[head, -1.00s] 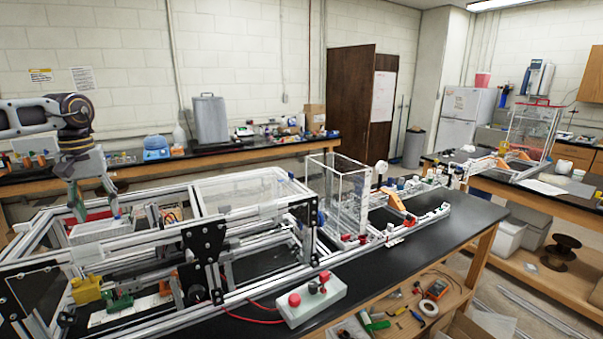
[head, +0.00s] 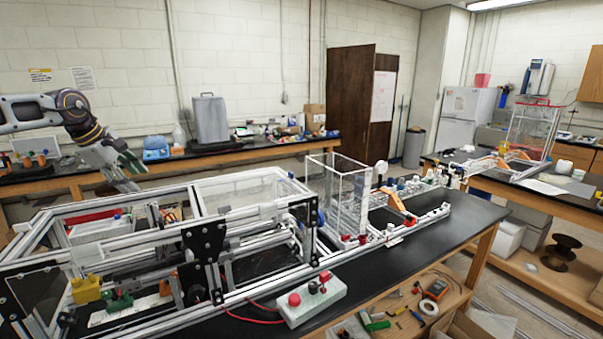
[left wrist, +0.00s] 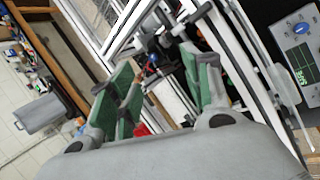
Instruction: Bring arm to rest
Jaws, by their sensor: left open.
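My left arm comes in from the left in the head view. Its left gripper (head: 128,172) hangs above the back left of the extrusion frame (head: 150,190), tilted down and to the right. It looks clear of the frame. In the left wrist view the gripper (left wrist: 160,85) shows two green-padded fingers spread apart, with nothing held between them. Parts of the frame (left wrist: 235,70) lie beyond the fingers. My right gripper is in neither view.
A control box (head: 310,301) with red buttons sits on the black bench (head: 425,240) at the front. A clear acrylic box (head: 345,190) stands right of the frame. A yellow block (head: 86,289) is at the frame's front left. A grey canister (head: 210,120) stands on the back bench.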

